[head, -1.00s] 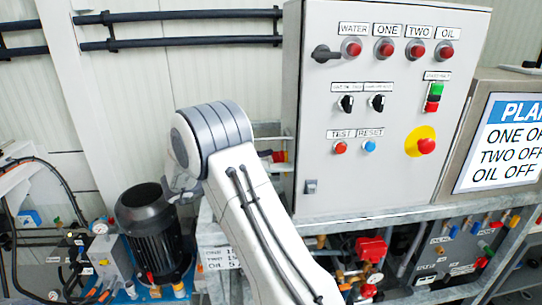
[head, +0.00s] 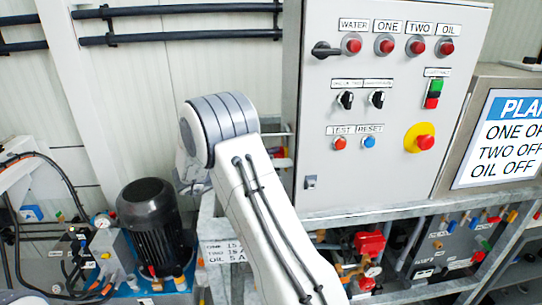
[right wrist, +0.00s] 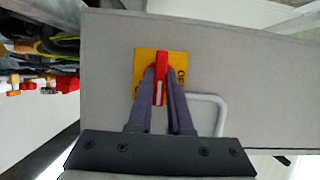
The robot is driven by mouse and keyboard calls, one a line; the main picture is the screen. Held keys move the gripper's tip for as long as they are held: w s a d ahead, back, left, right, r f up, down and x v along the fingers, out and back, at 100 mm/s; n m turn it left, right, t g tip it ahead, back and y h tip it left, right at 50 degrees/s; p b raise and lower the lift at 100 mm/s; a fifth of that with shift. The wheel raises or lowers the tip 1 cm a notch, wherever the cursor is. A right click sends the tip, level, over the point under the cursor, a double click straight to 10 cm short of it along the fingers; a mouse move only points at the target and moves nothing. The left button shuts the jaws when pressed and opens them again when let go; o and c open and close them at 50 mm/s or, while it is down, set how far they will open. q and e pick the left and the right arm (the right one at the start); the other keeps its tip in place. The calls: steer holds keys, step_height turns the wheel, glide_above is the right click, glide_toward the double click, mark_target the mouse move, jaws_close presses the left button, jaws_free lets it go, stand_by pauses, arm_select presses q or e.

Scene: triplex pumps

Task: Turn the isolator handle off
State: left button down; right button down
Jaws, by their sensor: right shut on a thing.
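The isolator handle (right wrist: 160,80) is a red bar on a yellow plate (right wrist: 142,62) in the right wrist view. The plate is fixed to a flat grey panel (right wrist: 235,65). The bar stands upright in that picture, and lettering shows in part at the plate's right edge. My right gripper (right wrist: 160,85) has its two dark fingers closed on either side of the red bar. In the head view the white right arm hides most of that gripper, and the isolator does not show. My left gripper is not in view.
A grey control cabinet (head: 390,170) with labelled buttons and a red emergency stop (head: 424,142) stands right of my arm. A black motor (head: 152,225) stands at the left. A bent grey pull handle (right wrist: 222,115) sits right of the gripper. Pipes and valves fill the lower right.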

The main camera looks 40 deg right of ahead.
steer(key=shift+w+d+r+n+g+y+p, duration=0.1)
steer(key=shift+n+g+y+p, duration=0.8)
steer(key=shift+n+p, duration=1.65)
steer(key=shift+w+r+n+g+y+p, duration=0.1)
steer(key=shift+n+g+y+p, duration=0.4)
steer(key=shift+n+y+p, duration=1.85)
steer(key=shift+w+d+r+n+g+h+p, duration=0.1)
steer(key=shift+n+g+p, duration=0.6)
steer(key=shift+n+p, duration=1.95)
steer(key=shift+m+p, duration=0.85)
steer(key=shift+p, duration=0.15)
steer(key=c, duration=0.8)
jaws_free()
steer(key=shift+c, duration=0.2)
steer(key=shift+a, duration=0.1)
